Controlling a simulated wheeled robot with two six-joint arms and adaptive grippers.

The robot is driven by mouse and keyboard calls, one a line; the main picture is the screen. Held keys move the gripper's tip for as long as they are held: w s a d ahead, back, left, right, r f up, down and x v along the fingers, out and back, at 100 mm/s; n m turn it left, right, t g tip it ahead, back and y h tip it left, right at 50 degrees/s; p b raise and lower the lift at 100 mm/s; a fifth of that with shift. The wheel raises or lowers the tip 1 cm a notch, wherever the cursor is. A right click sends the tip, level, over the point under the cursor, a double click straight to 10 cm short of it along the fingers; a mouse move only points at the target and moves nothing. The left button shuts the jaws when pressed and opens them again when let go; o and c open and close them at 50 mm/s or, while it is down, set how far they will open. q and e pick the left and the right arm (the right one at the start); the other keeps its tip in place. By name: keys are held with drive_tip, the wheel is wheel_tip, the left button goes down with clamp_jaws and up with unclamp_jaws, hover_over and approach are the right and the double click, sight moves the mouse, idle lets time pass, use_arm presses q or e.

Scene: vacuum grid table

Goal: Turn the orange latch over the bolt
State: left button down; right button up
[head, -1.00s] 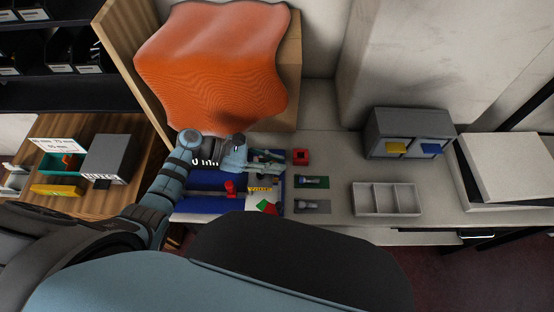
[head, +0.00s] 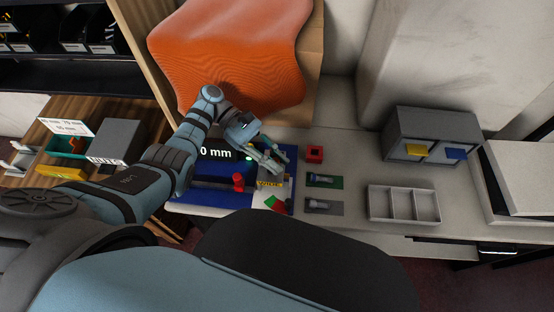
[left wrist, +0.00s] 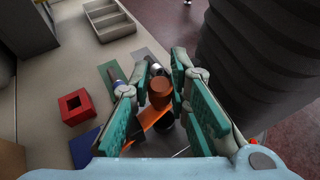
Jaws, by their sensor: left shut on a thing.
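In the left wrist view, the orange latch (left wrist: 152,119) is a flat tilted bar with an orange-brown round knob (left wrist: 160,91). The knob sits between the teal pads of my left gripper (left wrist: 161,72), which is shut on it. Dark round parts lie beside and under the bar; I cannot tell which is the bolt. In the head view my left gripper (head: 276,164) is over the right part of the blue board (head: 220,170), and its fingers hide the latch. My right gripper is not in view.
A red square block (head: 314,154) stands right of the board. Bolts lie on a green mat (head: 334,182) and a grey mat (head: 336,208). A three-compartment tray (head: 404,204) and a grey drawer box (head: 432,135) are farther right. An orange draped cover (head: 235,55) is behind.

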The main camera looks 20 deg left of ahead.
use_arm(q)
drive_tip(key=c, duration=1.5)
unclamp_jaws()
wheel_tip(320, 180, up, 10)
drive_tip(key=shift+f, duration=0.1)
